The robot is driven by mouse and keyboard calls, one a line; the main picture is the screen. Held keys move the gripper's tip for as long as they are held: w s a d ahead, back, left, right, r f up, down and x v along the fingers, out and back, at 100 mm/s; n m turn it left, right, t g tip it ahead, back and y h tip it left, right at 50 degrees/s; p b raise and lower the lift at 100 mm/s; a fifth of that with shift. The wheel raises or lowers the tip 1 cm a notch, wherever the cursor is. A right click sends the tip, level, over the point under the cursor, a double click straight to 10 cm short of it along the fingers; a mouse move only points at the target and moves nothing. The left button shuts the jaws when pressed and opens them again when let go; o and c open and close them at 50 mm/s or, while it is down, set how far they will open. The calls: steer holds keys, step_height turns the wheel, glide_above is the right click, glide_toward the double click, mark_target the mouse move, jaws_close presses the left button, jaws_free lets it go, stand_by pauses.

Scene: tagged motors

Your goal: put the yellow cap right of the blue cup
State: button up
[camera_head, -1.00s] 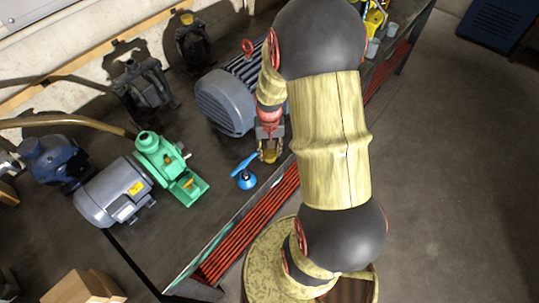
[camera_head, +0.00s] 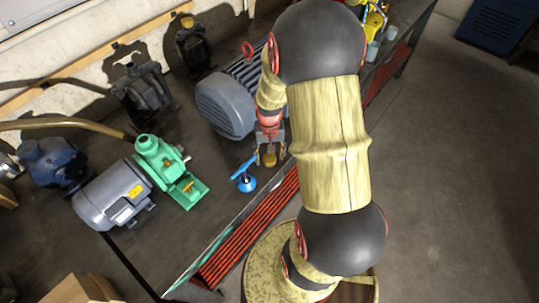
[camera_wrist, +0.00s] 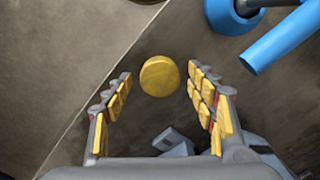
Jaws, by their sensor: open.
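The yellow cap (camera_wrist: 159,77) is a small round disc. In the wrist view it lies between the tips of my open gripper (camera_wrist: 160,82), with a gap on each side. In the head view the cap (camera_head: 269,160) shows between the fingers of my gripper (camera_head: 270,157), near the bench's front edge. The blue cup (camera_head: 246,183) stands on the bench just left of and nearer than the gripper, with a slanted blue bar above it. The cup (camera_wrist: 226,14) is partly cut off at the top of the wrist view, right of the cap.
A large grey-blue motor (camera_head: 226,105) stands close behind and left of my gripper. A green pump (camera_head: 160,160) and grey motor (camera_head: 113,194) stand further left. Bare bench lies between the green pump and the blue cup. The bench edge is close to the cap.

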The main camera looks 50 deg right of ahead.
mark_target(269, 158)
steer(key=shift+r, duration=0.1)
step_height(269, 158, up, 12)
steer(key=p, duration=0.2)
steer(key=a+r+n+t, duration=0.2)
steer(key=a+r+n, duration=0.2)
steer(key=a+r, duration=0.75)
steer(key=s+a+r+n+t, duration=0.3)
steer(key=s+a+r+n, duration=0.1)
steer(key=s+a+r, duration=0.3)
steer(key=a+r, duration=0.2)
steer(key=a, duration=0.2)
steer(key=shift+s+r+t, duration=0.25)
steer(key=shift+s+t, duration=0.05)
steer(key=shift+a, duration=0.1)
step_height(269, 158, down, 6)
steer(key=b, duration=0.5)
steer(key=shift+b, duration=0.35)
steer(key=shift+r, duration=0.15)
